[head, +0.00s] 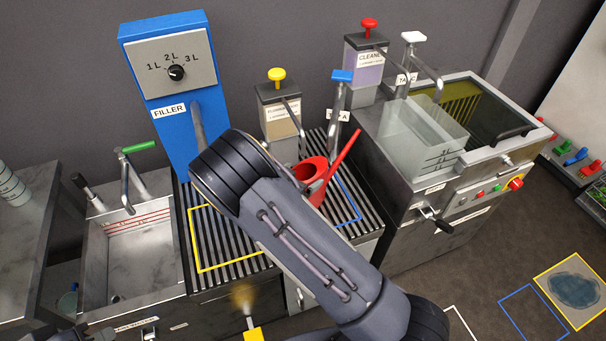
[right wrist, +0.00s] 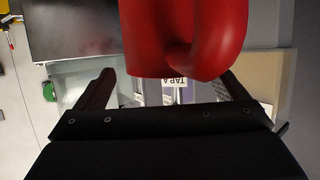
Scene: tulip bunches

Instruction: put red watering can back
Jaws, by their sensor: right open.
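The red watering can (head: 316,184) stands on the slatted grate, at the blue outline, with its spout pointing up and right. My arm hides its lower left part in the head view. In the right wrist view the red can (right wrist: 185,40) fills the upper middle, close beyond the fingers. My right gripper (right wrist: 168,76) is open, with one finger at each side of the can's near part; I see no grip on it. In the head view this gripper is hidden. Dark parts at the lower left edge of the head view may be my left gripper; its jaws cannot be made out.
The grate (head: 222,232) also carries a yellow outline. The blue filler (head: 170,95) stands behind it, with bottle dispensers and a blue-handled tap (head: 340,78) close behind the can. A sink (head: 130,250) lies left, a glass tank (head: 425,130) right. Coloured floor squares lie lower right.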

